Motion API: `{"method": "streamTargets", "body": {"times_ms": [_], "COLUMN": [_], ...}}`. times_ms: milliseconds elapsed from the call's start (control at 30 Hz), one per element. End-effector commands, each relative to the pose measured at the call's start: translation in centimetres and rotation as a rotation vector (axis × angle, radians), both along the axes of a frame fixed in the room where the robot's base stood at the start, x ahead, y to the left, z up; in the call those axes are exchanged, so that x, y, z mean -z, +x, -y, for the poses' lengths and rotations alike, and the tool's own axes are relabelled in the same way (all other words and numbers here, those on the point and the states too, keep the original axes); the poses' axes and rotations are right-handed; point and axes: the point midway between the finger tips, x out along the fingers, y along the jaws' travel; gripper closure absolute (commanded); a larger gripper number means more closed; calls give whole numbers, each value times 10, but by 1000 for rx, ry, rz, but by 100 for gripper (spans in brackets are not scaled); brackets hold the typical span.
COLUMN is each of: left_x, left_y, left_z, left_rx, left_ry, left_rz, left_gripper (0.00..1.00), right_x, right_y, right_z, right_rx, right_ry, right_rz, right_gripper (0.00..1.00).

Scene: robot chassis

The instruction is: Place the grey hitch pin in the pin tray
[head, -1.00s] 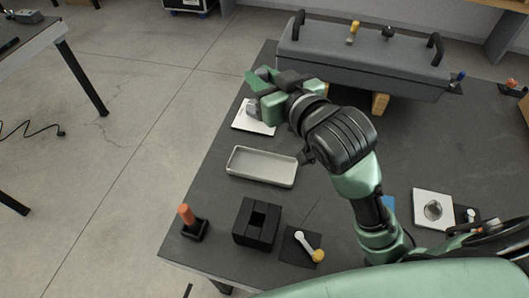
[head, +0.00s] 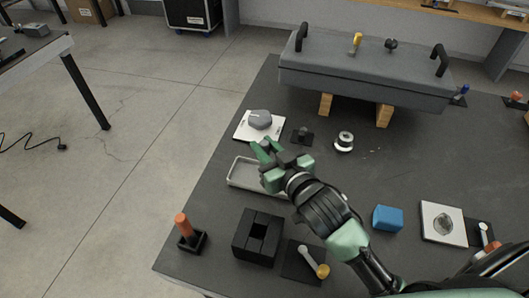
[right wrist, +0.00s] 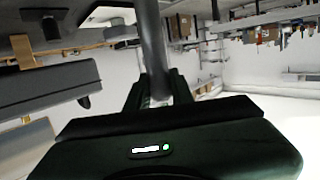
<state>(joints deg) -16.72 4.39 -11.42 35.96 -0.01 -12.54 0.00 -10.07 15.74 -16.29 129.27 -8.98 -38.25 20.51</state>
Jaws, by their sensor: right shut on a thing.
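My right gripper (head: 265,152) is over the far right part of the light grey tray (head: 236,160), with its fingers pointing away from me. In the right wrist view it is shut on a grey rod, the hitch pin (right wrist: 152,45), which stands out between the fingers (right wrist: 155,92). In the head view the pin cannot be made out at the fingers. The gripper and wrist hide the right part of the tray. I cannot tell the height of the pin over the tray. My left gripper is not in view.
A white plate with a grey lump (head: 260,119) lies beyond the tray. A black block (head: 257,237) and an orange peg (head: 184,226) stand nearer. A blue block (head: 388,218) lies to the right. A large grey case (head: 365,72) on wooden blocks stands at the back.

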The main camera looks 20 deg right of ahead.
Motion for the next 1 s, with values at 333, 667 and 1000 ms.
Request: {"method": "streamTargets", "body": {"times_ms": [333,667,1000], "left_x": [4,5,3], "left_y": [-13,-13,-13], "left_z": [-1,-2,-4], "left_rx": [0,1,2], "left_ry": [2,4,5], "left_rz": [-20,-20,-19], "left_gripper": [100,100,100], "right_x": [17,21,16], "right_y": [0,0,-1], "right_z": [0,0,0], "right_rx": [-1,0,-1], "right_ry": [1,0,1], "right_rz": [3,0,2], "right_gripper": [100,56,56]}}
